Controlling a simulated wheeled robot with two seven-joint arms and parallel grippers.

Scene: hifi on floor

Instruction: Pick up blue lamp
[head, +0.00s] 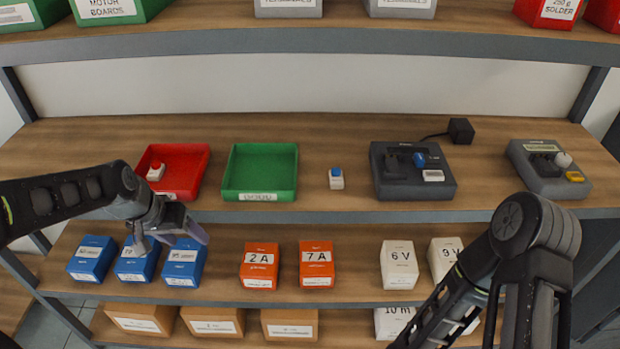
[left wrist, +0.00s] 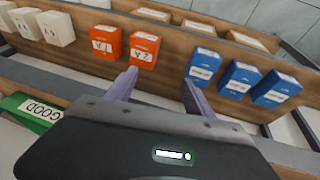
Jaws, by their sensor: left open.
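The blue lamp (head: 336,178), a small white block with a blue top, stands on the middle shelf (head: 320,205), right of the green tray. It does not show in the left wrist view. My left gripper (head: 172,243) is open and empty, in front of the shelves at the left, near the blue boxes. It is below and left of the lamp, well apart from it. Its two purple-grey fingers also show spread in the left wrist view (left wrist: 159,88). Of my right arm, only links show at the right; its gripper is out of view.
A red tray (head: 190,182) holds a red-topped block (head: 155,171). The green tray (head: 260,180) looks empty. A dark device with a blue part (head: 412,177) and a grey device (head: 548,180) stand right of the lamp. Blue (head: 185,262), orange (head: 260,266) and white boxes (head: 399,265) fill the lower shelf.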

